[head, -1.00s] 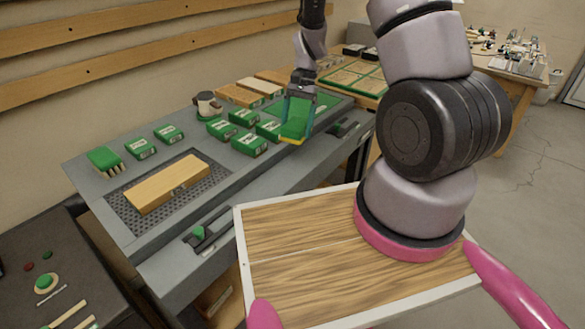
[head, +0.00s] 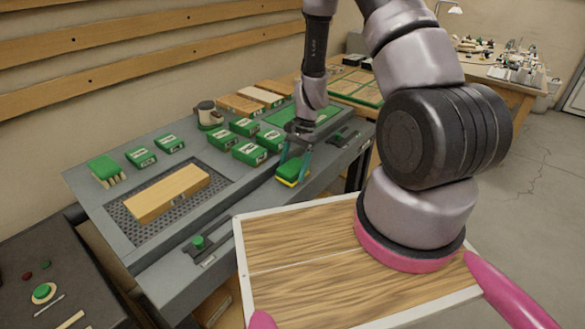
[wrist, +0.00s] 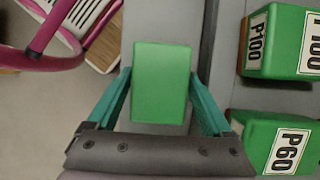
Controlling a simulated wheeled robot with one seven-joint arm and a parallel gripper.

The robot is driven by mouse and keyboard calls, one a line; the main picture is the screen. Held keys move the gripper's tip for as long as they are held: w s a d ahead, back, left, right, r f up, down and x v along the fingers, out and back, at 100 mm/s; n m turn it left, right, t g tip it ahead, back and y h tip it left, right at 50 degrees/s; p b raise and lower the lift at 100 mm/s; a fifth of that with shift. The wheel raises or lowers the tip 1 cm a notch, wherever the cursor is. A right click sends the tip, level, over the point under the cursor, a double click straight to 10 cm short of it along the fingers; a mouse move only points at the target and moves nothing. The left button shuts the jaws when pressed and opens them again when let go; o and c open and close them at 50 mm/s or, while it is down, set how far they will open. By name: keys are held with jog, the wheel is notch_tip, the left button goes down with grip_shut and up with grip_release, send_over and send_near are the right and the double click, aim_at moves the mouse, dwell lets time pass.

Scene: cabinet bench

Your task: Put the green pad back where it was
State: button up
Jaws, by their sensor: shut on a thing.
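The green pad (head: 289,171) has a yellow lower layer. In the head view my gripper (head: 293,168) is shut on it near the front edge of the grey bench, in front of the green labelled boxes. In the wrist view the green pad (wrist: 161,84) lies between my two teal fingers, its top face plain green. Whether the pad touches the bench or hangs just above it, I cannot tell.
Several green boxes (head: 249,152) stand behind and left of the pad; labels P100 (wrist: 257,40) and P60 (wrist: 289,150) show. A wooden block (head: 168,193) lies on a perforated mat (head: 219,183).

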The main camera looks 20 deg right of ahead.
jog(key=o, duration=1.1)
jog(key=v, duration=1.2)
jog(key=shift+a+r, duration=0.15)
jog(key=shift+r, duration=0.05)
jog(key=s+r+n+t, duration=0.2)
jog(key=r, duration=0.9)
jog(key=s+r+n+t, duration=0.1)
jog(key=s+r+t, duration=0.15)
jog(key=r, duration=0.85)
jog(key=shift+s+d+r+n+t+h, duration=0.35)
jog(key=shift+s+r+n+t, duration=0.4)
jog(key=shift+s+r, duration=1.45)
jog(key=shift+s+d+r+n+t+h, duration=0.35)
jog(key=shift+s+r+t, duration=0.75)
jog(key=shift+s+r, duration=1.15)
jog(key=shift+s+d+r+n+t+h, duration=0.3)
jog(key=shift+s+r+n+t, duration=0.5)
jog(key=shift+s+r, duration=1.4)
